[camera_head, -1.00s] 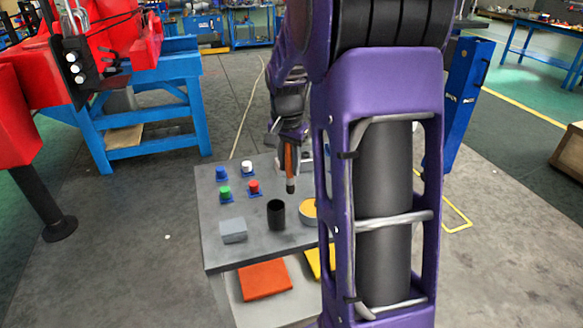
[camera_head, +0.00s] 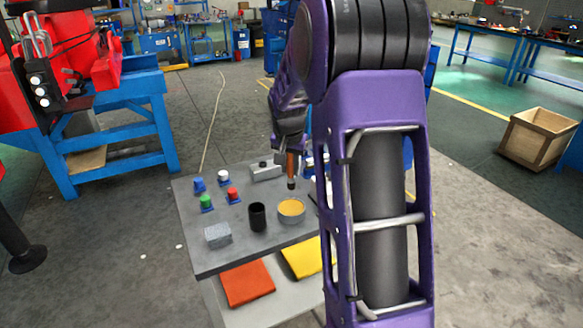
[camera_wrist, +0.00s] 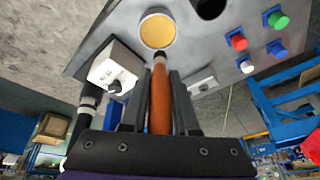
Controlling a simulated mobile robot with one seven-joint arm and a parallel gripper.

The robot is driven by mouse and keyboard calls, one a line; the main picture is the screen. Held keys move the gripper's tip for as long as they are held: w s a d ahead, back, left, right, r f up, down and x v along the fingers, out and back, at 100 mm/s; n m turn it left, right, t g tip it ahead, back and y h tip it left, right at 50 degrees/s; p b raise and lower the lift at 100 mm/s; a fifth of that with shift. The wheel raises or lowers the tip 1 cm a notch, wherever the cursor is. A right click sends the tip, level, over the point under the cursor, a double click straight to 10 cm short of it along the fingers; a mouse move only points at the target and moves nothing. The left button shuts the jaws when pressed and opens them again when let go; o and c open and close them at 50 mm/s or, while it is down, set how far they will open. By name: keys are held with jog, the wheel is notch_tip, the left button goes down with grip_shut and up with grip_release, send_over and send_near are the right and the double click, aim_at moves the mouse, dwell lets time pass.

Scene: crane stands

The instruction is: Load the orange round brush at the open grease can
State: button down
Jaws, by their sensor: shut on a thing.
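The orange round brush (camera_head: 291,166) hangs upright, dark tip down, in my gripper (camera_head: 290,150). In the wrist view my gripper (camera_wrist: 160,95) is shut on the orange handle (camera_wrist: 160,100), and the brush's dark tip (camera_wrist: 159,57) points at the can. The open grease can (camera_head: 291,212), round with yellow grease inside, stands on the grey table top. It also shows in the wrist view (camera_wrist: 158,29). In the head view the tip is above the can's far side, apart from the grease; in the wrist view it appears close to the near rim.
Blue, white, green and red capped items (camera_head: 233,195) stand at the back left. A grey box (camera_head: 264,172) is behind. Orange (camera_head: 247,283) and yellow (camera_head: 303,258) cloths lie on the lower shelf.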

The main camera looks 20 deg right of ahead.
jog(key=shift+f+b, duration=1.8)
jog(key=shift+f, duration=1.1)
jog(key=shift+f+b, duration=0.5)
jog(key=shift+f, duration=0.05)
jog(key=shift+r+p, duration=2.4)
jog(key=shift+r, duration=1.2)
jog(key=shift+f, duration=0.1)
